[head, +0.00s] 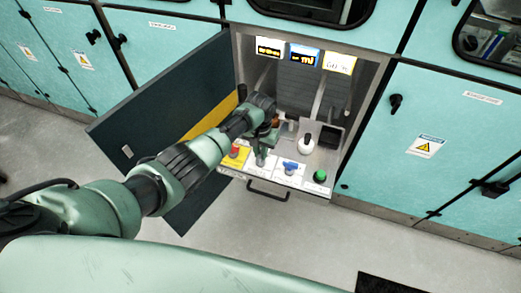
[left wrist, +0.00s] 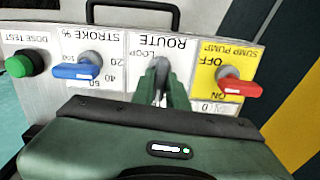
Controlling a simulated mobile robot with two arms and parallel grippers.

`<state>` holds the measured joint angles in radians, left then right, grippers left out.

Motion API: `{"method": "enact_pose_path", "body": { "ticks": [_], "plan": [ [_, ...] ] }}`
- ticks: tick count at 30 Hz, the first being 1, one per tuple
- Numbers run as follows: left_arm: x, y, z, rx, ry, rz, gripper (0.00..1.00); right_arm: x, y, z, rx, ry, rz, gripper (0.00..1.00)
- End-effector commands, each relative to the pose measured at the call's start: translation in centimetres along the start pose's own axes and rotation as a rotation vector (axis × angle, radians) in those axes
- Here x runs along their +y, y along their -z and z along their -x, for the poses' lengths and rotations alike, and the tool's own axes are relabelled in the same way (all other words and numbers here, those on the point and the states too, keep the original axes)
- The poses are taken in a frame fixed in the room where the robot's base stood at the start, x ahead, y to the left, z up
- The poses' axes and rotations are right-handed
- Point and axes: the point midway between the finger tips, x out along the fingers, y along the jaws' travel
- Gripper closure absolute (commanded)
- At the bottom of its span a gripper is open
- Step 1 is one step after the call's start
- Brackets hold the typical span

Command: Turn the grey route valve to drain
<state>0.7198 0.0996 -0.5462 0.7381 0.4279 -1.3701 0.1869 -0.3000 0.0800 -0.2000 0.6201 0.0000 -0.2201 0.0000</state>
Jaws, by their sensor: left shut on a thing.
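The grey route valve (left wrist: 161,65) sits on the panel's ROUTE plate, between the blue stroke handle and the red sump pump handle. A LOOP label shows beside it in the left wrist view; a drain label is not readable. The valve also shows in the head view (head: 261,160), partly under my gripper. My left gripper (left wrist: 166,97) is shut on the route valve, its green fingers on either side of the grey handle. The fingers hide part of the handle, so I cannot tell exactly where it points. My right gripper is not in view.
The red sump pump handle (left wrist: 226,89), blue stroke handle (left wrist: 76,71) and green dose test button (left wrist: 20,66) lie close by. A dark open door (head: 125,125) stands left of the cabinet bay. A black pull handle (head: 268,193) is on the front. Three small displays hang above.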

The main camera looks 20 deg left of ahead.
Motion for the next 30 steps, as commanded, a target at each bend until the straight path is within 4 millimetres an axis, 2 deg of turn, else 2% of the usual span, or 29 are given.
{"method": "enact_pose_path", "body": {
  "ticks": [9,21,22,24,30],
  "plan": [
    [0.08,0.07,0.07,0.002,-0.001,0.073,1.0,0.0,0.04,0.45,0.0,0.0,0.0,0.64],
    [0.05,0.11,0.07,0.003,-0.002,0.08,1.0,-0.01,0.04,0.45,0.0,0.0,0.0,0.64],
    [0.05,0.12,0.07,0.003,-0.002,0.08,0.83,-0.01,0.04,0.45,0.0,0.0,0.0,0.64],
    [0.04,0.11,0.07,0.003,-0.001,0.08,0.64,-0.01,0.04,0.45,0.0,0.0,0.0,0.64],
    [0.02,0.08,0.05,0.002,-0.001,0.078,0.64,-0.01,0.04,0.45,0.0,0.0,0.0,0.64]
  ]
}}
